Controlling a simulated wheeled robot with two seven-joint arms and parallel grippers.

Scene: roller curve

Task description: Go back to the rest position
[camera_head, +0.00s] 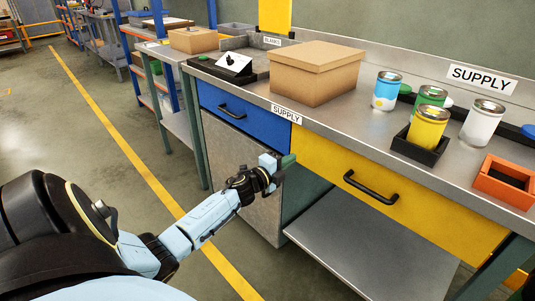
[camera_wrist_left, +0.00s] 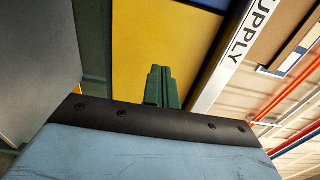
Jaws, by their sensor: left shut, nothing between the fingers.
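My left arm reaches in from the left in the head view. Its gripper (camera_head: 287,161) is in front of the workbench, below the bench top's edge, near where the blue drawer meets the yellow drawer. In the left wrist view its green fingers (camera_wrist_left: 162,86) are shut together with nothing between them. The yellow drawer front (camera_wrist_left: 145,50) fills much of the view behind them. I cannot tell from these views whether the fingers touch the bench. My right gripper is not in view.
The bench carries a cardboard box (camera_head: 315,72), several cans including a yellow one (camera_head: 428,128) in a black holder, and an orange tray (camera_head: 505,182). Blue (camera_head: 244,112) and yellow (camera_head: 395,190) drawers are closed. A lower shelf (camera_head: 365,258) lies beneath. Open floor (camera_head: 60,130) extends left.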

